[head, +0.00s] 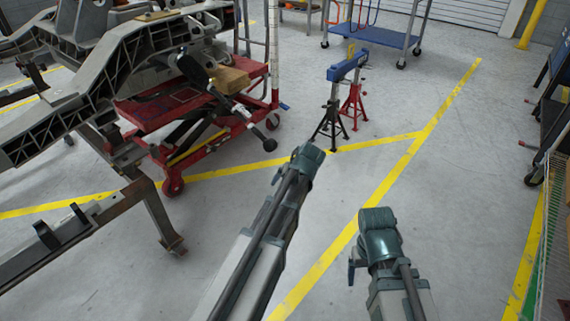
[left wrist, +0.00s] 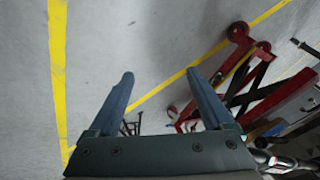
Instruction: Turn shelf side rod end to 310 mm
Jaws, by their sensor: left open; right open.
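A dark bar with rounded ends (head: 242,116) slants down to the right from the grey chassis frame (head: 145,52), above a red lift table (head: 150,112). I cannot tell for sure which part is the shelf side rod end, and no length marking is readable. My left gripper (left wrist: 159,75) is open and empty in the left wrist view, with bare floor between its fingers. In the head view my left arm reaches up the middle, right of the lift table and apart from it. My right gripper (head: 354,268) is open, small and partly hidden by its wrist, over clear floor.
A blue cart (head: 372,37) stands behind. A steel fixture leg (head: 164,218) stands at left, and a dark cart (head: 552,125) at right. The middle floor is clear.

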